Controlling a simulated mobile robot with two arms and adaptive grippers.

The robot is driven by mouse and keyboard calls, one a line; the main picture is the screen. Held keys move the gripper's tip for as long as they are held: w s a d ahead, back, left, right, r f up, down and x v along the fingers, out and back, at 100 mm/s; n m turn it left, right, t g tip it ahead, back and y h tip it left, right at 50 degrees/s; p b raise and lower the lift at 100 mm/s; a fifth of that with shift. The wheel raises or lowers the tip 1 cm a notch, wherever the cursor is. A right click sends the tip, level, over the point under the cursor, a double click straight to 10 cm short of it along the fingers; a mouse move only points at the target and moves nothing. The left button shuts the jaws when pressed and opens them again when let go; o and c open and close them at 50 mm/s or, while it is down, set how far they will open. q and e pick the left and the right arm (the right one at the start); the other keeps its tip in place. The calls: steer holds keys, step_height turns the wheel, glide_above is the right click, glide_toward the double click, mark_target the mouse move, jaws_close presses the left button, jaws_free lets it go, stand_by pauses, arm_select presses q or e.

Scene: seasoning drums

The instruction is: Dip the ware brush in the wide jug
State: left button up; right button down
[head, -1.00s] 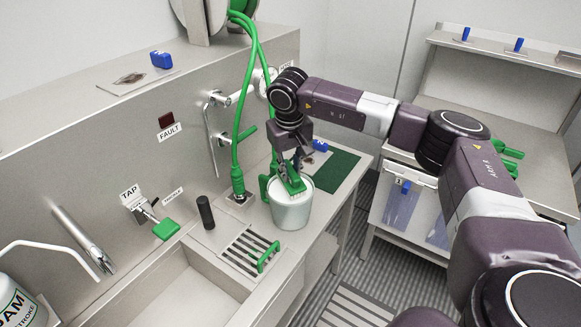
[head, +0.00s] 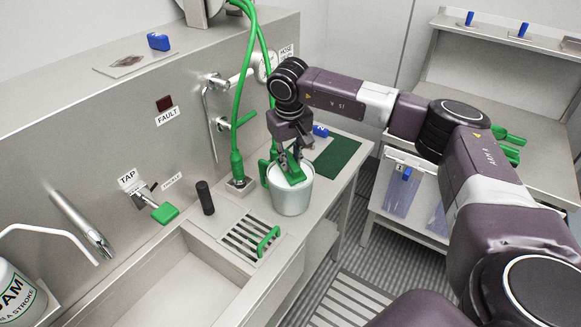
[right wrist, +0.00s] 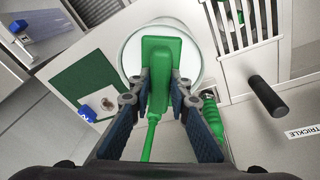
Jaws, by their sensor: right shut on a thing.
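The wide jug (head: 292,199) is a pale metal vessel with a green handle, standing upright on the steel counter beside the drain grate. White liquid or foam shows inside it. My right gripper (head: 290,158) points down over the jug and is shut on the green ware brush (head: 293,176). The brush head is inside the jug's mouth, its lower side hidden by the rim. In the right wrist view the brush (right wrist: 160,75) sits between the fingers (right wrist: 160,92), over the white round mouth of the jug (right wrist: 190,38). My left gripper is not in view.
A drain grate with a green handle (head: 267,242), a black cylinder (head: 205,198) and a sink (head: 190,290) lie to the left. Green hoses (head: 237,120) rise close behind the jug. A dark green mat (head: 338,157) lies to the right.

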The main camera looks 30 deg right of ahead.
mark_target(290, 159)
steer(key=shift+r+p, duration=2.05)
steer(key=shift+r, duration=1.25)
step_height(290, 159, up, 4)
steer(key=p, duration=0.2)
steer(key=shift+p, duration=0.4)
